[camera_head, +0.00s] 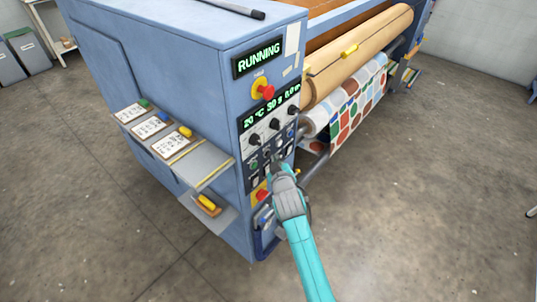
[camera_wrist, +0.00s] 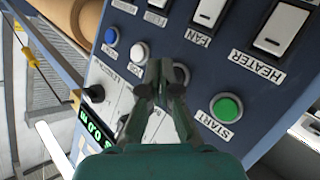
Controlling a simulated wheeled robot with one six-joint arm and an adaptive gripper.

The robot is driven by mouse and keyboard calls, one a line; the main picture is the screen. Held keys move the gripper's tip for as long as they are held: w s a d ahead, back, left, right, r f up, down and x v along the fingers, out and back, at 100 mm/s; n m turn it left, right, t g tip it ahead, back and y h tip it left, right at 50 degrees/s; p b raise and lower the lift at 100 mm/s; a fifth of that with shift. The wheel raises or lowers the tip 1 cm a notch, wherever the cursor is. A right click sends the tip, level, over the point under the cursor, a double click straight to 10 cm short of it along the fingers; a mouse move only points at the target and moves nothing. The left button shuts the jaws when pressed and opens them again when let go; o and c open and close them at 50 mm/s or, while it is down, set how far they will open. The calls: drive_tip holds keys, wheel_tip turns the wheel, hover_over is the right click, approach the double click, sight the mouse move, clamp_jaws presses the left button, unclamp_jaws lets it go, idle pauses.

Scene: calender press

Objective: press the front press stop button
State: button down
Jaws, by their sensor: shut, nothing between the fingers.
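The press's front control panel (camera_wrist: 258,75) fills much of the wrist view. A green button labelled START (camera_wrist: 227,108) sits right of my fingers. A white button (camera_wrist: 139,50) and a blue button (camera_wrist: 111,36) sit to their upper left. No stop button shows clearly; the panel between START and the white button is hidden behind my fingers. My gripper (camera_wrist: 165,75) is shut and empty, its tips over that part of the panel. I cannot tell whether they touch it. In the head view, my gripper (camera_head: 280,167) is at the panel's lower part. The upper display (camera_head: 258,60) reads RUNNING.
A red mushroom button on yellow (camera_head: 263,91) sits above the dials (camera_head: 274,124); another red button (camera_head: 262,194) is lower down. HEATER (camera_wrist: 282,28) and FAN (camera_wrist: 209,11) switches are near my fingers. A side shelf (camera_head: 205,160) juts out left; rollers (camera_head: 355,55) lie right.

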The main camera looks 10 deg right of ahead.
drive_tip(key=shift+w+a, duration=0.25)
drive_tip(key=shift+w, duration=0.05)
drive_tip(key=shift+w+a, duration=0.2)
drive_tip(key=shift+w, duration=0.1)
idle(0.8)
drive_tip(key=shift+s+d, duration=0.1)
drive_tip(key=shift+s, duration=0.05)
drive_tip(key=shift+s+d, duration=0.4)
drive_tip(key=shift+s, duration=0.15)
idle(0.3)
drive_tip(key=shift+s+d, duration=0.75)
drive_tip(key=shift+s, duration=0.25)
drive_tip(key=shift+s+d, duration=0.7)
drive_tip(key=shift+s, duration=0.3)
